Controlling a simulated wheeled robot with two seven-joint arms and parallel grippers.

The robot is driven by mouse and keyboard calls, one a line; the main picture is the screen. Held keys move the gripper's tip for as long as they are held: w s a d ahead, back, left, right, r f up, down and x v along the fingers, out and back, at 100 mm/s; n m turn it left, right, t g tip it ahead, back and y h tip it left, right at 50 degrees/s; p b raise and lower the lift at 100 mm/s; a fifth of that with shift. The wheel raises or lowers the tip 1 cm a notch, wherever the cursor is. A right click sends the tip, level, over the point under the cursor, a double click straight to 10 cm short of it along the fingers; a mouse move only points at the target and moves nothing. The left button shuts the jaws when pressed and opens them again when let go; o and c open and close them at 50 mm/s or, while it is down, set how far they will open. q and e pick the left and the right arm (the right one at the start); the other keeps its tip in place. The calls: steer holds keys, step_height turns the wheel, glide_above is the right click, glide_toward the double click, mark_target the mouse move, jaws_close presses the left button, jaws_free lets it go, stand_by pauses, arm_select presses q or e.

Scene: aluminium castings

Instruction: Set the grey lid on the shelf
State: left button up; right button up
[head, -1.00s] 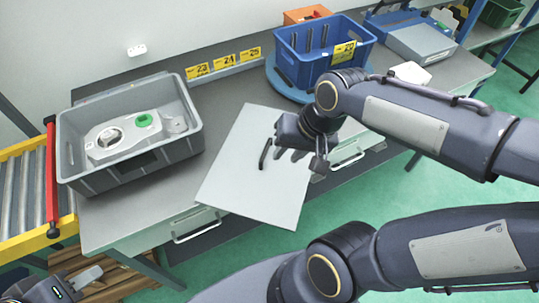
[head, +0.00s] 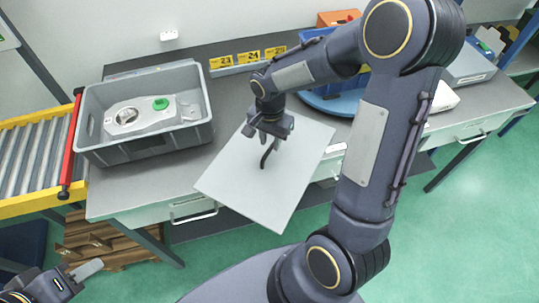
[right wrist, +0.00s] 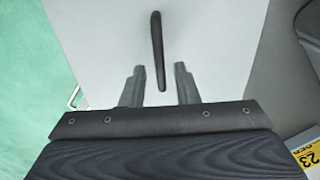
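The grey lid (head: 225,180) is a flat light panel with a black bar handle (head: 266,157). It lies at the front of the grey workbench and its near corner reaches past the bench edge. My right gripper (head: 268,140) is above the lid at the handle. In the right wrist view its two fingers (right wrist: 158,72) are apart, with the lower end of the handle (right wrist: 157,35) between their tips and no visible contact. My left gripper (head: 78,276) is at the bottom left, away from the lid; its opening is unclear. I cannot clearly identify the shelf.
A grey crate (head: 95,152) holding a casting (head: 140,118) stands left of the lid. A roller conveyor (head: 30,150) is further left. A blue bin is partly hidden behind my right arm. Yellow number labels (head: 221,62) line the back of the bench.

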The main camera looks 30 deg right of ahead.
mark_target(270, 148)
step_height(270, 148, down, 4)
steer(key=shift+s+a+f+p, duration=0.1)
steer(key=shift+a+p, duration=0.05)
steer(key=shift+p, duration=0.2)
steer(key=shift+c, duration=0.5)
jaws_close()
